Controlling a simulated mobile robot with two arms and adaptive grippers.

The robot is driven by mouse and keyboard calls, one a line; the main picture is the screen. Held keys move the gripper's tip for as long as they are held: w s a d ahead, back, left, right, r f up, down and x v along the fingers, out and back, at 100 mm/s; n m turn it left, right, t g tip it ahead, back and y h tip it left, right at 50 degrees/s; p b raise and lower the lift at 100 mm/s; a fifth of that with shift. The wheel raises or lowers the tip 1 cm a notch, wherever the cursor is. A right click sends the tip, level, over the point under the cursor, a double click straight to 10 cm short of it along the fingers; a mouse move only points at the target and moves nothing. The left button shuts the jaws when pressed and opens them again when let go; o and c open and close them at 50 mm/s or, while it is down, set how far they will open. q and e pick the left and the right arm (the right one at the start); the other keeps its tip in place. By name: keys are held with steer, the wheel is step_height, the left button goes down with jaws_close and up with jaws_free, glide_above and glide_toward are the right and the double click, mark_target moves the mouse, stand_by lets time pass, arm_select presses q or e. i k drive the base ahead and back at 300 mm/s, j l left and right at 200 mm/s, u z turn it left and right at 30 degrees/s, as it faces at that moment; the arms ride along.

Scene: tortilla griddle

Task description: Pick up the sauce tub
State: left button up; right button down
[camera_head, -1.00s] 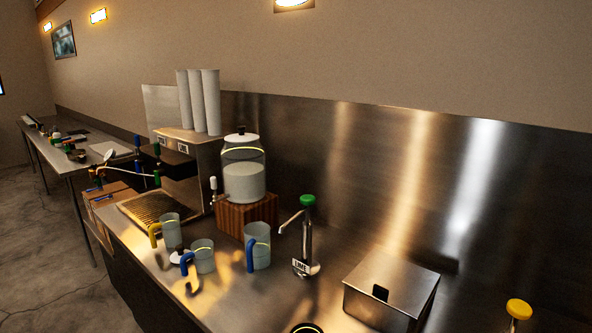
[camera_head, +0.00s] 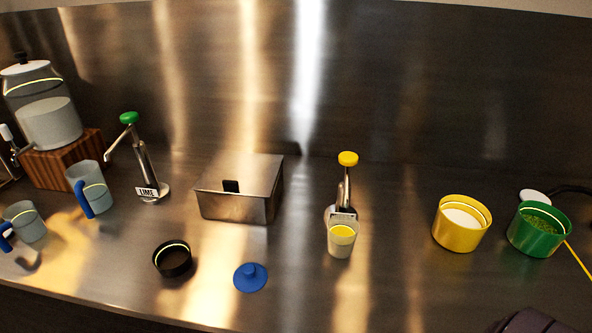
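No tub in view is labelled as sauce, so I cannot tell which one is the sauce tub. A small round black tub (camera_head: 173,260) stands near the counter's front edge, left of centre; its inside looks dark. A blue lid with a knob (camera_head: 250,277) lies flat to its right. A yellow tub (camera_head: 461,226) with white contents and a green tub (camera_head: 537,232) with green contents stand open on the right. Neither gripper is in view. A dark shape cuts into the bottom right corner; I cannot tell what it is.
A steel box (camera_head: 240,190) stands behind the blue lid. A lime pump (camera_head: 146,170) is left of it; a yellow-topped pump (camera_head: 346,185) stands right, behind a cup of yellow liquid (camera_head: 341,241). Blue-handled mugs (camera_head: 92,188) and a dispenser (camera_head: 47,112) stand left.

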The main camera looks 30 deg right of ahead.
mark_target(343, 231)
steer(key=z, duration=1.35)
steer(key=j, duration=0.25)
